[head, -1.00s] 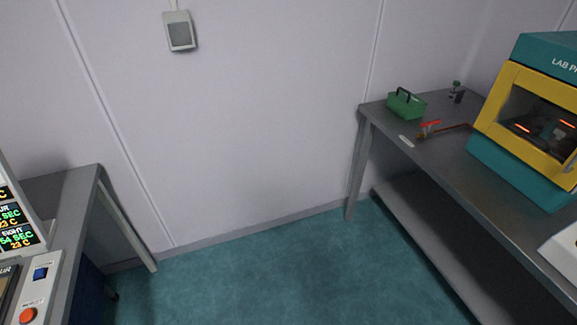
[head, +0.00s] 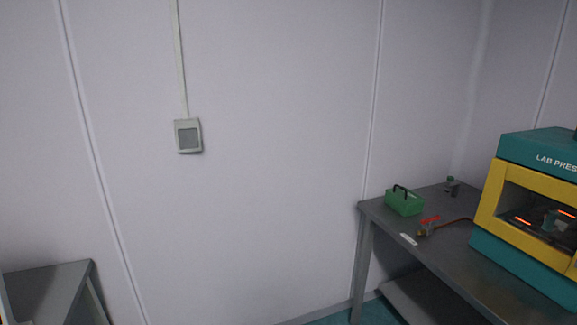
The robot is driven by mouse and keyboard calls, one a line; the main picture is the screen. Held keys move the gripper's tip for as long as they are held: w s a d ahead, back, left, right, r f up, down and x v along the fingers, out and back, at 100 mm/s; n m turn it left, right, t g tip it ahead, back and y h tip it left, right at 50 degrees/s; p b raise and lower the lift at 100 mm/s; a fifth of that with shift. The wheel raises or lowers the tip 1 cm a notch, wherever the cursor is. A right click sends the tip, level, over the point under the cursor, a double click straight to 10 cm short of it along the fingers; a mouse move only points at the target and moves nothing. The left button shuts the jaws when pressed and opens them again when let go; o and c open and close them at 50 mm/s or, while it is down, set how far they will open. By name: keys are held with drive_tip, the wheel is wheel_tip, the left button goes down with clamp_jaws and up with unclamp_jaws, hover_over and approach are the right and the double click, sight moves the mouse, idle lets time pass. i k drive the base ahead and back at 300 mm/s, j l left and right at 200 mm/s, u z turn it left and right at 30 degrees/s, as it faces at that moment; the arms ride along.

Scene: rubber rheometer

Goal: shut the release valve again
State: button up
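The release valve (head: 428,228) is on the metal bench at the right, near the bench's front left edge. It has a brass-coloured body and a red lever handle (head: 431,219). A thin copper-coloured pipe (head: 455,222) runs from it to the right toward the lab press. The lever looks roughly in line with the pipe, but it is too small to tell its exact angle. My gripper is not in view.
The yellow and teal lab press (head: 530,215) stands on the metal bench (head: 447,258), right of the valve. A green box (head: 404,203), a small bottle (head: 451,185) and a white tag (head: 409,239) are near the valve. Another table (head: 45,290) is at lower left. A switch box (head: 188,136) is on the wall.

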sight(423, 221)
drive_tip(key=z, duration=1)
drive_tip(key=i+j, duration=0.4)
drive_tip(key=l+z, duration=0.05)
